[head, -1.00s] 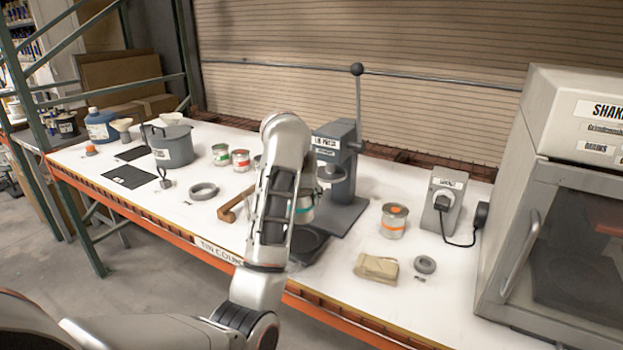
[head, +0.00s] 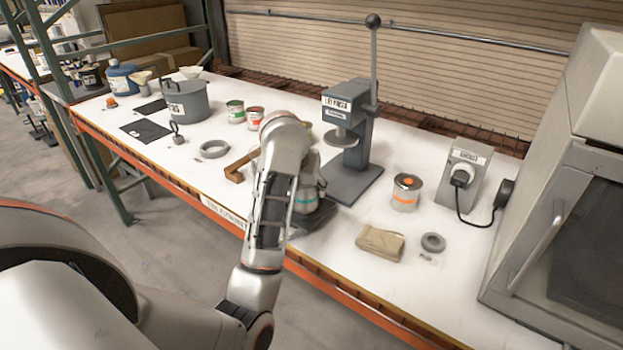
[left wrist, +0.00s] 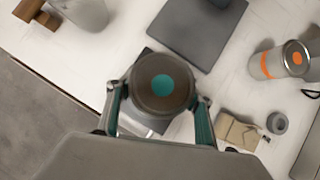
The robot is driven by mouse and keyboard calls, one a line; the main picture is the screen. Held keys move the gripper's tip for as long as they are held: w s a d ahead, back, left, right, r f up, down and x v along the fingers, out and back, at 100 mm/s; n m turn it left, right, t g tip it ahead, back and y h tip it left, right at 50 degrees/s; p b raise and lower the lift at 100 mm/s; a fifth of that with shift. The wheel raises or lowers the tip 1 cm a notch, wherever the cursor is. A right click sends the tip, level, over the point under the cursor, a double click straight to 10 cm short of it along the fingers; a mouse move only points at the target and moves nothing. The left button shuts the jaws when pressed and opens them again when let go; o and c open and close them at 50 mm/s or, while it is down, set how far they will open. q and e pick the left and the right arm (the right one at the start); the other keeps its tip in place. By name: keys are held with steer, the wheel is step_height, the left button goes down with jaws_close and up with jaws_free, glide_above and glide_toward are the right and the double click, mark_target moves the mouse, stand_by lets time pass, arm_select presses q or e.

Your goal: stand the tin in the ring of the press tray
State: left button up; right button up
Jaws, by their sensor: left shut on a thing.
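My left gripper (left wrist: 158,105) is shut on a tin with a dark lid and a teal dot (left wrist: 162,85), one finger on each side. In the head view the tin (head: 307,200) shows its teal band, partly behind my left arm. It looks upright over the dark press tray (head: 322,216), at the front of the press. I cannot tell whether it touches the tray. The tray's ring is hidden by the tin and my arm. My right gripper is in neither current view.
The grey lid press (head: 345,125) stands just behind the tray. To the right are an orange-banded tin (head: 405,192), a tan pouch (head: 380,243) and a small grey ring (head: 433,242). A wooden-handled mallet (head: 238,172) and a larger ring (head: 214,149) lie left.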

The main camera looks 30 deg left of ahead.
arm_select(q)
steer(key=shift+s, duration=0.15)
steer(key=shift+f, duration=0.1)
steer(key=o, duration=1.3)
